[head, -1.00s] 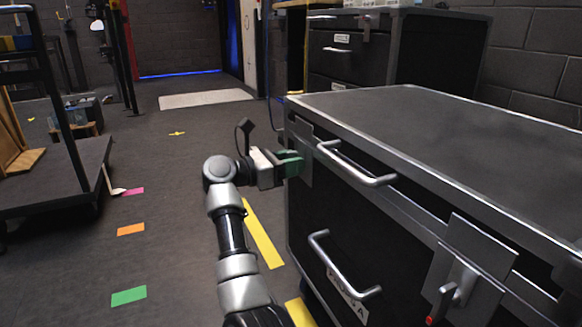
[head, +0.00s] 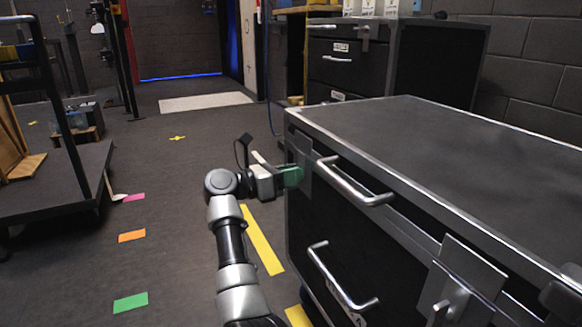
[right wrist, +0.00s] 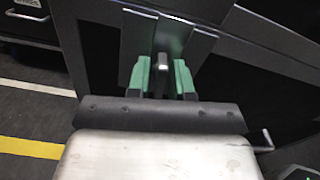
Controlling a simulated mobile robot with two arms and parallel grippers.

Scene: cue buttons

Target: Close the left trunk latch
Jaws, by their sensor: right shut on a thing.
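The black trunk (head: 450,140) with metal edges fills the right of the head view. Its left latch (head: 303,153) is a grey plate near the trunk's far left corner, partly hidden by my gripper. My right gripper (head: 291,177), with green fingertips, is at this latch. In the right wrist view, the green fingers (right wrist: 161,78) are shut on the dark latch lever (right wrist: 162,62), one on each side, in front of the grey latch plate (right wrist: 200,48). Whether the latch is closed cannot be told. My left gripper is not in view.
The trunk's right latch (head: 470,268) and two metal handles (head: 352,185) stick out from its front. A cart (head: 60,180) stands at the left. Dark drawers (head: 340,70) stand behind. The floor with coloured tape marks (head: 131,302) is clear between cart and trunk.

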